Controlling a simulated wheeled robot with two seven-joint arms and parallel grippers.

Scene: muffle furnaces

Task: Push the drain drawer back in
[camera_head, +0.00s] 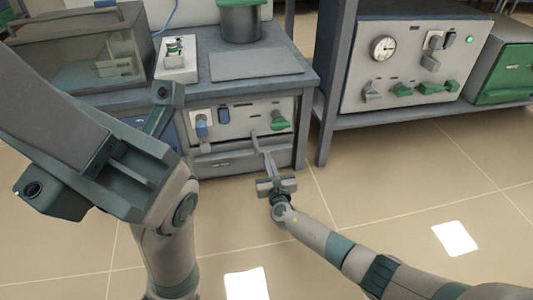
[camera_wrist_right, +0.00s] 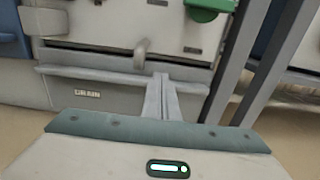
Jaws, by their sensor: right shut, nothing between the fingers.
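The drain drawer (camera_head: 228,162) is the low grey front under the cabinet's control panel. In the right wrist view its front (camera_wrist_right: 85,95) carries a small label, and its top edge stands out a little below a dark gap. My right gripper (camera_head: 266,154) is shut and empty at the right part of the drawer. In the wrist view its fingers (camera_wrist_right: 161,76) overlap the drawer's top edge; I cannot tell whether they touch it. My left gripper (camera_head: 135,165) is raised at the left, close to the head camera; its finger opening cannot be made out.
A grey lever (camera_wrist_right: 140,52) and a green knob (camera_head: 278,120) project from the panel above the drawer. A cabinet leg (camera_head: 301,135) stands just right of the drawer. A second bench with a gauge unit (camera_head: 400,65) is at the right. The floor in front is clear.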

